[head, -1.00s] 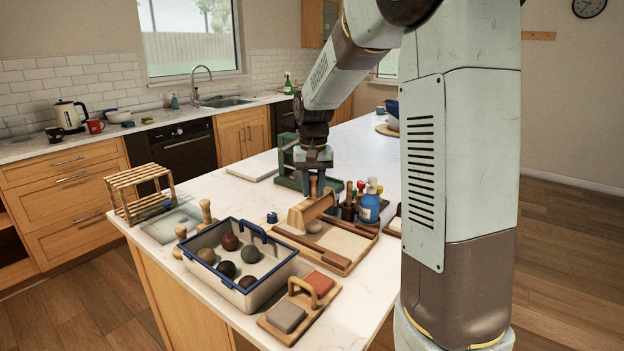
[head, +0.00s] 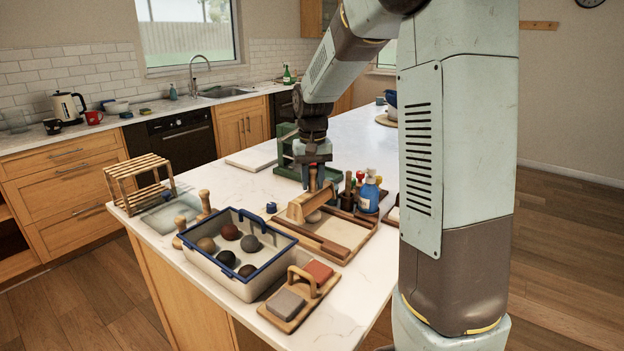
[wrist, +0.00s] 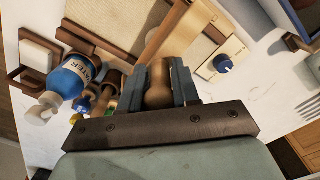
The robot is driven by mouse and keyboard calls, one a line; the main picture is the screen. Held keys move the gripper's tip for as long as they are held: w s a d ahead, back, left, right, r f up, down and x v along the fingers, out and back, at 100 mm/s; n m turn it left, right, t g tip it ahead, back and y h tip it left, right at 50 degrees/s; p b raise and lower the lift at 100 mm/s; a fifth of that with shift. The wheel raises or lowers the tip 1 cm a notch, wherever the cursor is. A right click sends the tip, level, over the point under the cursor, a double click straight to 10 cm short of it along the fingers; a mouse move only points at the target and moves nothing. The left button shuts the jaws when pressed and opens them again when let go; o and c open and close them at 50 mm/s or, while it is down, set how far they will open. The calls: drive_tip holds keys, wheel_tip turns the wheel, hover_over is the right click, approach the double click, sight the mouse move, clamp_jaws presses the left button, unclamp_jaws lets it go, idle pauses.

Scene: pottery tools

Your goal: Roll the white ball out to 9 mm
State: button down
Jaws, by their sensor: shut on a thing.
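My gripper (head: 314,187) is shut on the upright handle of a wooden roller (head: 312,206); the handle (wrist: 158,85) shows between the fingers in the wrist view. The roller lies over the back part of a wood-framed board (head: 322,240) with a pale surface. A pale greyish ball (head: 314,216) sits on the board, at the front side of the roller and partly hidden by it. I cannot tell whether they touch.
A blue-rimmed bin (head: 207,272) with several dark balls stands at front left. A blue water bottle (head: 369,195) and small stamps stand right of the board. A handled sponge board (head: 293,318) lies in front, a wooden rack (head: 139,181) at left, and a green frame (head: 285,160) behind.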

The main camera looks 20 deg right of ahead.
drive_tip(key=shift+f, duration=0.45)
drive_tip(key=shift+w+a+f, duration=0.15)
drive_tip(key=shift+w+a, duration=0.1)
drive_tip(key=shift+a, duration=0.1)
drive_tip(key=shift+s, duration=0.1)
idle(0.4)
drive_tip(key=shift+s+d, duration=0.25)
drive_tip(key=shift+s+d, duration=0.1)
drive_tip(key=shift+d, duration=0.05)
